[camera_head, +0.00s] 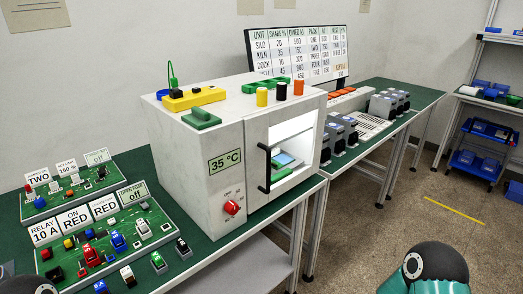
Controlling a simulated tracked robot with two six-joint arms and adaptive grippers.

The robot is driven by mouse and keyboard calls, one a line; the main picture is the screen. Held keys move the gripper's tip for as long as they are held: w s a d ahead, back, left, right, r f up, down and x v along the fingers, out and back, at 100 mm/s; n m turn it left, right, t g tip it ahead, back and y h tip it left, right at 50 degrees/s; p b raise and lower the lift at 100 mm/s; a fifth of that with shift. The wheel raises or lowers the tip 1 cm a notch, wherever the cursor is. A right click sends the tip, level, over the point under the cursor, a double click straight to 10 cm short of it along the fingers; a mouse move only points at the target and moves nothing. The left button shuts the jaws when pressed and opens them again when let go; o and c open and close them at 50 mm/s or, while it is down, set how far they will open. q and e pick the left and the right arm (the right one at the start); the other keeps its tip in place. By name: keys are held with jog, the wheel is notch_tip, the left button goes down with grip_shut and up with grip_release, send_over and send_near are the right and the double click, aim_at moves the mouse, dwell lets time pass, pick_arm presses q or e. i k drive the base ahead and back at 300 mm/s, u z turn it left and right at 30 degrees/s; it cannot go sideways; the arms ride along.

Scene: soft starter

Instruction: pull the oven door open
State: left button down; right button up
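The oven is a large white box (190,150) on the green-topped table. Its side facing me has a display reading 35 °C (225,161) and a red knob (232,207). The oven door (305,150) is on the right-facing front. It looks shut, with a lit window through which a grey and green item (284,160) shows. A black vertical bar handle (265,168) stands at the door's near edge. Only parts of my arms show, at the bottom left and bottom right edges. Neither gripper's fingers are in view, and nothing touches the handle.
Circuit boards with labels (75,218) and small components cover the table left of the oven. A yellow device (195,98) and coloured cylinders (281,91) stand on the oven. Grey devices (343,133) line the table behind. The floor right of the oven is clear.

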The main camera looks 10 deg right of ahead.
aim_at(260, 192)
jog(key=z, duration=1.5)
jog(key=i, duration=0.15)
jog(key=u, duration=3.1)
jog(key=k, duration=1.1)
jog(key=z, duration=0.4)
jog(key=i, duration=1)
jog(key=z, duration=0.15)
